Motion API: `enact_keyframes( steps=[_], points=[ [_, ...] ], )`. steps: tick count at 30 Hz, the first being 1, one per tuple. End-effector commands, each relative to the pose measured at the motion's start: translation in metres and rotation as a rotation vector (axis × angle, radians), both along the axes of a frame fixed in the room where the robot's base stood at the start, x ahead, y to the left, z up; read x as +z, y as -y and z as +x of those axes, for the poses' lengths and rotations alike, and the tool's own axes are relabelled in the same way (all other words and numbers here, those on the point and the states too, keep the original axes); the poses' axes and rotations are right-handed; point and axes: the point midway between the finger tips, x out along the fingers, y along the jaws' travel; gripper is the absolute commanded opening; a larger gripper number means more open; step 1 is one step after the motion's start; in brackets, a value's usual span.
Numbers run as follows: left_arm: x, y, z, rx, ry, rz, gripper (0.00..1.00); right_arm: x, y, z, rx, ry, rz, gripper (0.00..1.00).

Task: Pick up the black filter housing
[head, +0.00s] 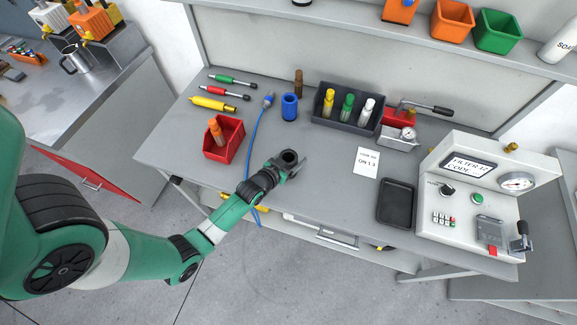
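The black filter housing (289,156) looks like a short dark cylinder with an open round top. It is near the front of the grey workbench, left of the white paper card. My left gripper (287,166) reaches in from the lower left, and its grey fingers are at the housing, one on each side. The housing appears to stand upright between them. Its lower part is hidden by the gripper, and I cannot tell whether the fingers touch it. My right gripper is not in view.
Behind the gripper stand a blue cylinder (289,107) and a red bin (224,139). A blue cable (256,130) runs close to my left wrist. A black tray (397,204) and a test panel (470,205) are on the right. The bench around the white card (367,162) is clear.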

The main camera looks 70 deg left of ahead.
Motion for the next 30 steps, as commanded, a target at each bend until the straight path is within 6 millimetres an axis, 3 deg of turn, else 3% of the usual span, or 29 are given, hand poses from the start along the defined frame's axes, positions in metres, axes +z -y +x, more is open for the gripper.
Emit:
enact_keyframes(
  steps=[1,10,23,30],
  points=[
    [0.0,0.0,0.0,0.0,0.0,0.0,0.51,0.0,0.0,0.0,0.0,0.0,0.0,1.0],
    [0.0,0.0,0.0,0.0,0.0,0.0,0.0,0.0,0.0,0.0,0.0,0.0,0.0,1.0],
    [0.004,0.0,0.001,0.0,0.004,0.003,0.0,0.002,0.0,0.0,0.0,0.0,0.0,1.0],
    [0.033,0.0,0.001,0.0,0.007,0.003,0.0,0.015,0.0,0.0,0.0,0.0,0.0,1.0]
  ],
)
